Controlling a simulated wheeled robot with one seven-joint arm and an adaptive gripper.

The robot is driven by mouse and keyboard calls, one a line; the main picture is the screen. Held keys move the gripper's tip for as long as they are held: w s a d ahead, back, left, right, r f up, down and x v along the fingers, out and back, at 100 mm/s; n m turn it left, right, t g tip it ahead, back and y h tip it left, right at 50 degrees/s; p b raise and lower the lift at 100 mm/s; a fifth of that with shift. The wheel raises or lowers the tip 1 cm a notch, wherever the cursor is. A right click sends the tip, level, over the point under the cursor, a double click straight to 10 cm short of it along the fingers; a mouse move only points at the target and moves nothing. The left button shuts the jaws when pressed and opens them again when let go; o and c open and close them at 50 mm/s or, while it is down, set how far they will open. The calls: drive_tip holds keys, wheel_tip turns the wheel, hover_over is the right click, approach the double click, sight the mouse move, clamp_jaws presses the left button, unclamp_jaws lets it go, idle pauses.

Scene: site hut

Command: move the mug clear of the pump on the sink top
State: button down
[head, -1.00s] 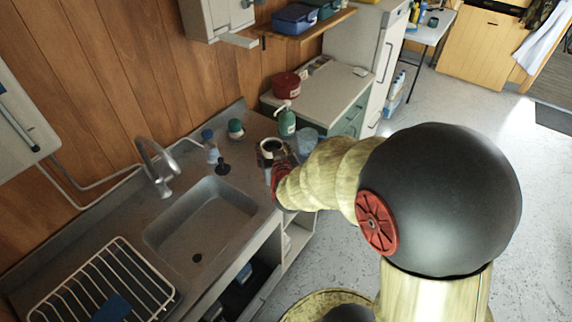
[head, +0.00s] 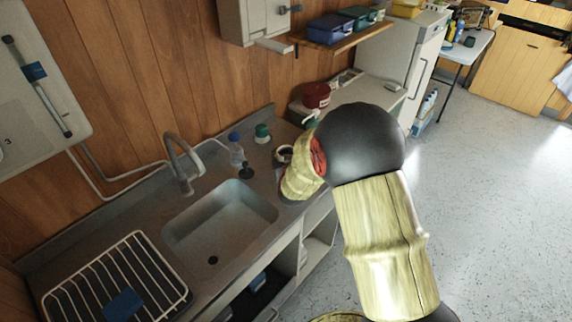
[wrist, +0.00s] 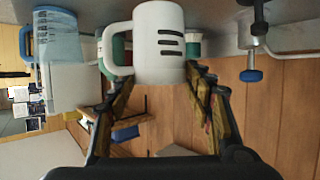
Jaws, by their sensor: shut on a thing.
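The white mug with black stripes (wrist: 159,45) is large in the wrist view, its handle to the left. My gripper (wrist: 163,78) is shut on it, one finger on each side. In the head view the mug (head: 282,154) shows only as a dark-mouthed rim, partly covered by my arm. Whether its base touches the sink top (head: 262,180) cannot be told. Green parts show on both sides of the mug in the wrist view.
A clear blue jug (wrist: 58,45) is at the wrist view's left. The sink basin (head: 220,225) and wire rack (head: 115,285) are further left.

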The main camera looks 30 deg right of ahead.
drive_tip(key=shift+w+f, duration=0.25)
drive_tip(key=shift+w, duration=0.05)
drive_tip(key=shift+w+f+b, duration=0.15)
drive_tip(key=shift+f+b, duration=0.35)
drive_tip(key=shift+f, duration=1.15)
drive_tip(key=shift+f, duration=0.1)
drive_tip(key=shift+f, duration=0.15)
drive_tip(key=c, duration=0.8)
unclamp_jaws()
